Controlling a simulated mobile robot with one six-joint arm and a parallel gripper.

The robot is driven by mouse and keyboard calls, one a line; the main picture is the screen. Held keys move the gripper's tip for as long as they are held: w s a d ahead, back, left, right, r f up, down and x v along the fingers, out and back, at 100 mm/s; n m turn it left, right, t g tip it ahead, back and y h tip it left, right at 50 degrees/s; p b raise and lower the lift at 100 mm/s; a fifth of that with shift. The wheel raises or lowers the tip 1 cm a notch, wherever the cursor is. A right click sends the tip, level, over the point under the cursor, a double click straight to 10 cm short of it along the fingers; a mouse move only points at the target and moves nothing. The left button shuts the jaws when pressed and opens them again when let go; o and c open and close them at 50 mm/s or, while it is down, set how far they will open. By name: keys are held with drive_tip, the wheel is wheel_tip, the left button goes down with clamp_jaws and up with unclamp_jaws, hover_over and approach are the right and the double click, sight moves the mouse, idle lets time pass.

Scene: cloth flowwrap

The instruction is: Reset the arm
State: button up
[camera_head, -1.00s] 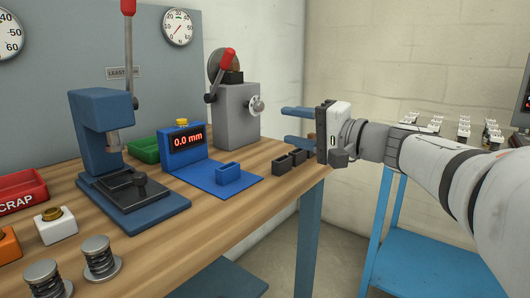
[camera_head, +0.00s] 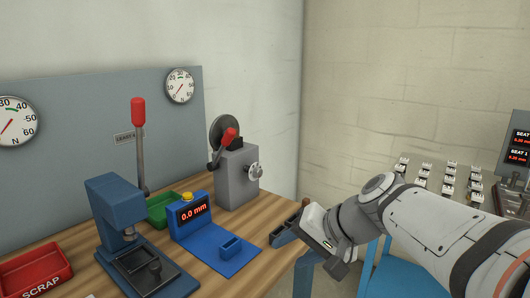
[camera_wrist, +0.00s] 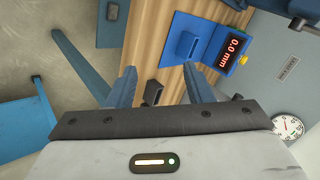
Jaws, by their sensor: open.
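My gripper (camera_head: 294,223) is at the right end of the wooden bench, seen in the head view with its fingers partly hidden by its own body. In the wrist view my gripper (camera_wrist: 160,87) shows two blue fingers spread apart with nothing held between them. My white arm reaches in from the right of the head view.
The bench (camera_head: 80,243) holds a blue gauge reading 0.0 mm (camera_head: 195,217), a blue press (camera_head: 118,210), a grey lever machine (camera_head: 237,178), a green tray (camera_head: 160,211) and a red scrap bin (camera_head: 35,272). A blue stand (camera_head: 392,277) is at right.

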drive_tip(key=s+d+r+n+g+h+p, duration=0.2)
drive_tip(key=s+d+r+h+p, duration=0.5)
drive_tip(key=p, duration=0.9)
drive_tip(key=s+d+n, duration=0.1)
drive_tip(key=s+d, duration=0.1)
drive_tip(key=s, duration=0.1)
drive_tip(key=shift+d, duration=0.25)
